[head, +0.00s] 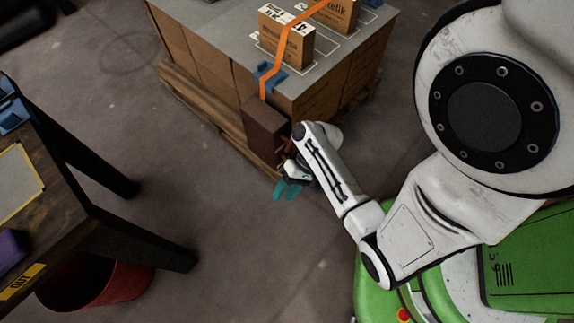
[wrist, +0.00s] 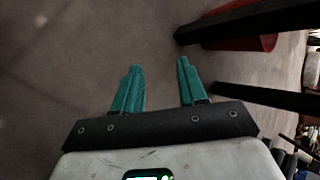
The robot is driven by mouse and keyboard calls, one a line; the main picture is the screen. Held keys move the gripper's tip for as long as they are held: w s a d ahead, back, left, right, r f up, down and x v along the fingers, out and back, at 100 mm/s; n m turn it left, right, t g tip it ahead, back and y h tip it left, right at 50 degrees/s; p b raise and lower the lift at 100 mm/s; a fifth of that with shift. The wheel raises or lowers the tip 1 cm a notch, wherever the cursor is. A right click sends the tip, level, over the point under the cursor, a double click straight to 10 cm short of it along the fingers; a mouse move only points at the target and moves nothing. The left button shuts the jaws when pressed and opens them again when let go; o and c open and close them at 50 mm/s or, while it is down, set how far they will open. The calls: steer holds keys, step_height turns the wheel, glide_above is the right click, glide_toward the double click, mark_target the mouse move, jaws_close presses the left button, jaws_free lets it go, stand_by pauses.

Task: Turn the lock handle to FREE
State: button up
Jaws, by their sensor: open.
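My gripper (head: 287,190) is open and empty, with teal fingers hanging over the floor beside the loaded pallet. In the wrist view its two fingers (wrist: 160,82) stand apart with bare floor between and beyond them. A dark brown box (head: 264,126) is at the pallet's near corner, just behind my gripper, under the end of an orange strap. A small reddish part (head: 287,147) shows beside it, partly hidden by my wrist. I cannot tell whether this is the lock handle. No FREE marking is readable in either view.
The pallet load (head: 225,85) carries cartons (head: 286,38), the orange strap (head: 290,45) and a blue corner piece (head: 268,74). A dark table (head: 70,185) with black legs stands at left, above a red bin (head: 110,283). The floor between table and pallet is clear.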

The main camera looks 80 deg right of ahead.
steer(key=s+d+f+m+t+h+b, duration=0.1)
steer(key=d+f+m+t+b, duration=0.35)
steer(key=f, duration=0.25)
steer(key=s+d+f+m+t+h+b, duration=0.1)
steer(key=d+f+m+t+h+b, duration=0.15)
steer(key=f+m+t+b, duration=0.3)
steer(key=s+d+f+m+t+h+b, duration=0.2)
steer(key=s+d+f+m+h+b, duration=0.3)
steer(key=d+f+m+h+b, duration=0.3)
steer(key=shift+h, duration=0.25)
steer(key=x, duration=0.3)
steer(key=r+x, duration=0.1)
steer(key=x, duration=0.3)
steer(key=d+b+x, duration=0.1)
steer(key=x, duration=0.2)
steer(key=shift+w+d+r, duration=0.15)
steer(key=shift+d+r, duration=0.05)
steer(key=shift+r, duration=0.1)
steer(key=shift+c, duration=0.3)
jaws_close()
